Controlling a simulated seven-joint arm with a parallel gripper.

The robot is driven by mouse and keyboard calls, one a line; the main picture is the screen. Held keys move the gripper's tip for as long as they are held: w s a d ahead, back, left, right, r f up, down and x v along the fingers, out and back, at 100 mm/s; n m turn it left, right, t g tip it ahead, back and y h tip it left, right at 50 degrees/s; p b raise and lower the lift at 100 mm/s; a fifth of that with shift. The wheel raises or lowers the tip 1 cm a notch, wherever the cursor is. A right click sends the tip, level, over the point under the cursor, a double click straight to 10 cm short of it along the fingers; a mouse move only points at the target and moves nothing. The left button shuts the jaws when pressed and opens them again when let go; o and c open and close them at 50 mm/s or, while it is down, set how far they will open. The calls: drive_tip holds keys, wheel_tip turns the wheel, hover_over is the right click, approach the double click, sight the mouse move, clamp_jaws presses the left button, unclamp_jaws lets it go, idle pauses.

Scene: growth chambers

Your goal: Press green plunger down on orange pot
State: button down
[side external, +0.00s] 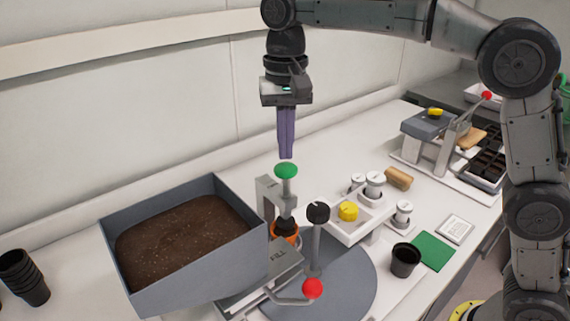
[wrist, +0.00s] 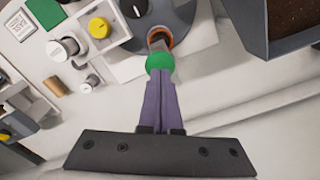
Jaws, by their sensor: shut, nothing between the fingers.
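The green plunger (side external: 286,170) is a round green knob on a light shaft, held upright in a grey bracket. The orange pot (side external: 286,232) stands below it with dark soil or a dark press foot in its mouth; I cannot tell which. My gripper (side external: 286,155) is shut and empty, pointing straight down just above the green knob. A small gap or bare contact lies between them; I cannot tell which. In the wrist view the green plunger (wrist: 159,61) lies just beyond the fingertips (wrist: 161,74), and the orange pot's rim (wrist: 160,36) shows partly behind the shaft.
A grey soil bin (side external: 240,215) stands left of the plunger. A black knob (side external: 318,212) and a red ball lever (side external: 313,288) are at its right and front. A white tray (side external: 345,236) with a yellow knob (side external: 348,211) stands farther right. A black pot (side external: 405,260) sits near a green mat (side external: 433,251).

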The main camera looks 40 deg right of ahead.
sight(286, 166)
drive_tip(key=shift+f, duration=0.1)
drive_tip(key=shift+f, duration=2.25)
idle(0.3)
wheel_tip(286, 166, up, 10)
drive_tip(key=shift+r, duration=0.2)
idle(0.8)
